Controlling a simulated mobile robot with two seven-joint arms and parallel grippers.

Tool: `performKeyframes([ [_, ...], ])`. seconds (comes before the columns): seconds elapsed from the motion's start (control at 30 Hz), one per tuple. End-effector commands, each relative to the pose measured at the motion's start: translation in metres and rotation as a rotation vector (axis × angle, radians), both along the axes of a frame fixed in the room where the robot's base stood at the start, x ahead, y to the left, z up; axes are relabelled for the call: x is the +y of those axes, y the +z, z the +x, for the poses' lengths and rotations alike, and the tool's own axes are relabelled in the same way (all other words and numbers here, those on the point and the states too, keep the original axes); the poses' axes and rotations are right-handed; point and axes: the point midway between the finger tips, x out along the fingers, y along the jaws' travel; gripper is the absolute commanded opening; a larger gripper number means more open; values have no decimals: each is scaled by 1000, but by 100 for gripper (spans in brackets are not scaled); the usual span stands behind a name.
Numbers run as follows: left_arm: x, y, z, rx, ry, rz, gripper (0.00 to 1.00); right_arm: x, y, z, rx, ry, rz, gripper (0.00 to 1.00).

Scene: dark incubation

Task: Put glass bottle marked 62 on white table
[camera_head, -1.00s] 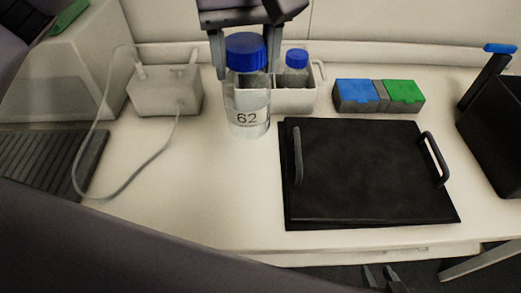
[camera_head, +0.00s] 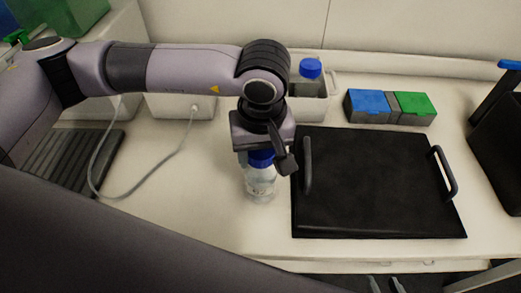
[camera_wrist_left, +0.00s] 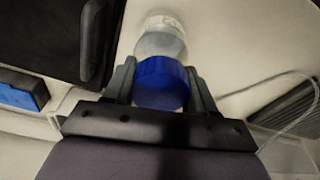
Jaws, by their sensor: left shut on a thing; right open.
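The glass bottle marked 62 (camera_head: 260,185), clear with a blue cap, is upright over the white table (camera_head: 190,195), left of the black tray. Its label is not readable now. My left gripper (camera_head: 262,157) comes down from above and is shut on the bottle at its cap and neck. In the left wrist view, the blue cap (camera_wrist_left: 161,83) sits between the two fingers (camera_wrist_left: 160,85). Whether the bottle's base touches the table cannot be told. My right gripper (camera_head: 385,284) shows only its open, empty fingertips at the bottom edge, below the table's front.
A black tray (camera_head: 375,185) with two handles is close to the right of the bottle. Behind are a white rack (camera_head: 312,107) with another blue-capped bottle (camera_head: 311,72), and blue and green boxes (camera_head: 390,107). A cable (camera_head: 150,175) curves on the left. Table left of the bottle is clear.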

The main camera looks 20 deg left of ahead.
Motion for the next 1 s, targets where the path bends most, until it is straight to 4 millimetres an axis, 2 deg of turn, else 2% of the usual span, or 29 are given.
performKeyframes([
  [0.37,0,-5,1,-3,1,-1,0,0,-3,0,-1,0,0,45],
  [0.4,0,-4,0,-1,1,0,62,0,-3,0,-1,0,0,45],
  [0.47,0,-4,0,-1,1,0,82,0,-2,0,-1,0,0,45],
  [0.87,0,1,0,0,0,0,83,0,3,1,-1,-1,0,45],
  [1.0,-2,21,-1,-5,1,-2,83,0,-2,1,-3,-1,0,45],
])
